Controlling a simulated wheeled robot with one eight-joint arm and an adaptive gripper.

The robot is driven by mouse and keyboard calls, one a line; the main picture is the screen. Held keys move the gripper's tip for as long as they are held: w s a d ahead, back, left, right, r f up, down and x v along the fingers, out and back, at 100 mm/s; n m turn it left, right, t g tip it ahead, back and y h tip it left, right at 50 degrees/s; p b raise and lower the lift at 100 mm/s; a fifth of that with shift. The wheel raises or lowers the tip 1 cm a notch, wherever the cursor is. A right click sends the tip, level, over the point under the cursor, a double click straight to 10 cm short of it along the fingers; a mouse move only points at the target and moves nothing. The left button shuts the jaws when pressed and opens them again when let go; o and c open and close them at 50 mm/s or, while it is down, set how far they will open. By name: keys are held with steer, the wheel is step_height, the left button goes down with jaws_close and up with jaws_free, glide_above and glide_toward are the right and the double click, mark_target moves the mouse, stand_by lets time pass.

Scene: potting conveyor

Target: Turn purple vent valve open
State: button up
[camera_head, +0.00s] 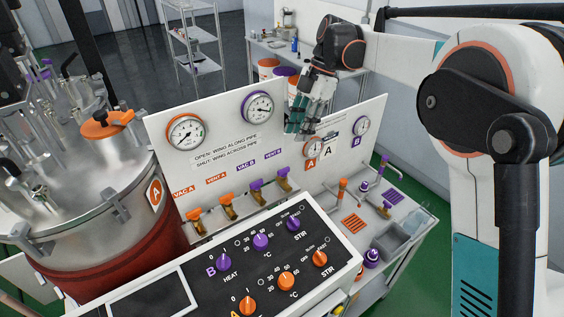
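The purple vent valve (284,174) is the rightmost in a row of small brass valves on the white panel (226,148), under the label VENT B. Its purple wing sits on top of a brass body; its exact angle to the pipe is too small to tell. The purple VAC B valve (257,186) is just left of it. My gripper (297,130), with teal fingertips, hangs in front of the upper right part of the panel, above the vent valve and apart from it. I cannot tell how far its fingers are parted. No held object shows.
Orange valves (227,200) stand left of the purple ones. Gauges (258,107) sit above. A black console with knobs (260,241) lies in front. A steel vessel (75,200) fills the left. Upright orange and purple handles (342,186) stand at right.

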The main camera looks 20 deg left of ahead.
mark_target(284, 169)
steer(key=b+x, duration=0.1)
steer(key=x, duration=1.1)
steer(key=shift+w, duration=0.1)
steer(key=shift+c, duration=0.3)
jaws_close()
